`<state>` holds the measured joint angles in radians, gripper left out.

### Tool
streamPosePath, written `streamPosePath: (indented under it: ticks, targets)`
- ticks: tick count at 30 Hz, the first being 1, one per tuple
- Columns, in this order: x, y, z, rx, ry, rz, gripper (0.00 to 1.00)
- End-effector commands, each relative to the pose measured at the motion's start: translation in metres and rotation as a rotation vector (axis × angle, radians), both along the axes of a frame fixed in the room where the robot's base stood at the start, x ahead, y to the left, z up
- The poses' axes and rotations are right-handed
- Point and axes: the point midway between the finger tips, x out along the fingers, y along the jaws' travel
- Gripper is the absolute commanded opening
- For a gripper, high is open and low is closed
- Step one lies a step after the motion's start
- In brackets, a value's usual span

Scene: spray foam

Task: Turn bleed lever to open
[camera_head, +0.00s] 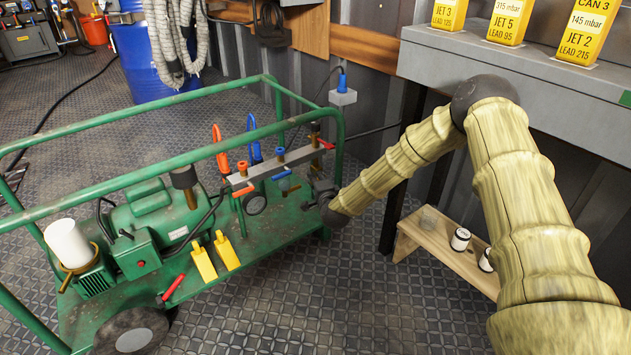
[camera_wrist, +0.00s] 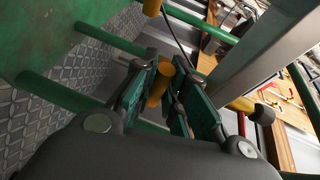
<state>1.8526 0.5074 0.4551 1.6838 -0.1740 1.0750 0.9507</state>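A green pump cart (camera_head: 210,262) carries a grey manifold bar (camera_head: 283,166) with several coloured levers and fittings. A small red lever (camera_head: 326,144) is at the bar's right end; I cannot tell for sure which lever is the bleed lever. My gripper (camera_head: 318,190) is beside the cart's right end, below the bar, its fingers small and dark there. In the wrist view the fingers (camera_wrist: 165,72) stand apart, with a brass-yellow cylindrical part (camera_wrist: 161,84) seen in the gap. I cannot tell whether they touch it. A red piece (camera_wrist: 241,125) shows right of the fingers.
Green cart rails (camera_head: 150,173) run around the pump and near my gripper. A blue drum (camera_head: 150,60) stands behind. The front floor (camera_head: 370,315) is clear.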

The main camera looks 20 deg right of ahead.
Motion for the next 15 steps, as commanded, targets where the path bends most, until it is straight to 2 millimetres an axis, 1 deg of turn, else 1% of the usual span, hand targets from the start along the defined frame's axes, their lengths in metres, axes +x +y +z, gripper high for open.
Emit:
streamPosePath:
  ticks: [15]
  targets:
    - [0.0002, 0.0035, -0.0033, -0.036, -0.009, 0.004, 0.0]
